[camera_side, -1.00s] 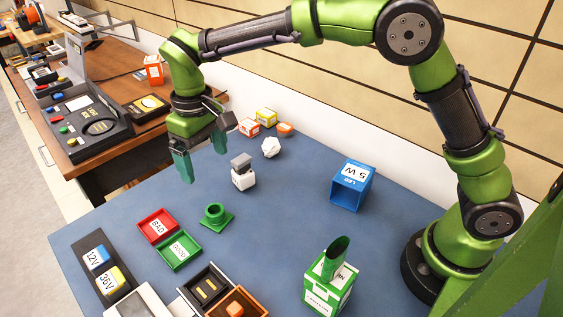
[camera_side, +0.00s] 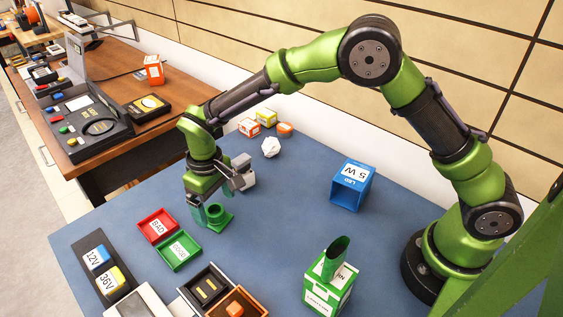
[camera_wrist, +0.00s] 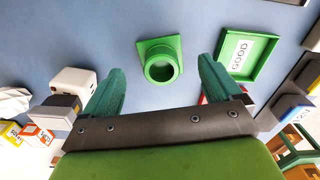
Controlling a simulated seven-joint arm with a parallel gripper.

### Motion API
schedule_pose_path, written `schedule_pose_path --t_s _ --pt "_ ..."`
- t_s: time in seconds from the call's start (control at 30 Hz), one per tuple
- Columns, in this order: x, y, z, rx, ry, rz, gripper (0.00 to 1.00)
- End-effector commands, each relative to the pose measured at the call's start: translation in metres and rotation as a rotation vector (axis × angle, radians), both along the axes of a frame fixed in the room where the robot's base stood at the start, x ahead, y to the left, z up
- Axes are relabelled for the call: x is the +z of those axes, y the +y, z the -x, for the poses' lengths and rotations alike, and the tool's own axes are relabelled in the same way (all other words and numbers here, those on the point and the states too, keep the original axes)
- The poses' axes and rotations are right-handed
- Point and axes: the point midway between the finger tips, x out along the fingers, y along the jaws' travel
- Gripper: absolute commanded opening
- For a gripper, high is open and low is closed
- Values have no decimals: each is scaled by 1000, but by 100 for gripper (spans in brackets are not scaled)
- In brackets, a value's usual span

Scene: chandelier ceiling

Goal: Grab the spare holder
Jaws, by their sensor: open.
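The green holder, a short round cup on a square base (camera_side: 221,223), stands upright on the blue table. It also shows in the wrist view (camera_wrist: 158,47), ahead of and between my finger directions, with its round opening facing the camera. My gripper (camera_side: 207,213) is low over the table beside the holder, partly covering it in the side view. In the wrist view my gripper (camera_wrist: 158,78) has its two green fingers wide apart with nothing held between them. Whether a finger touches the holder cannot be told.
A green GOOD tray (camera_side: 180,262) and red BAD tray (camera_side: 147,222) lie close by. A white block with a grey part (camera_wrist: 73,81) is near one finger. A blue LED box (camera_side: 346,192) and a green box (camera_side: 318,298) stand farther right.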

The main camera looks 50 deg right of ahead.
Motion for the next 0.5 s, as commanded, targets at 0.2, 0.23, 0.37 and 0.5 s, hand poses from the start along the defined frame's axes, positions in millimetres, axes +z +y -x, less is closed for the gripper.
schedule_pose_path --t_s 0.2,0.23,0.37,0.5 --pt "-29 1 1 1 1 1 92" --pt "-30 1 1 0 0 0 92" --pt "-32 1 1 0 -1 0 92" --pt "-31 1 1 0 -1 0 88"
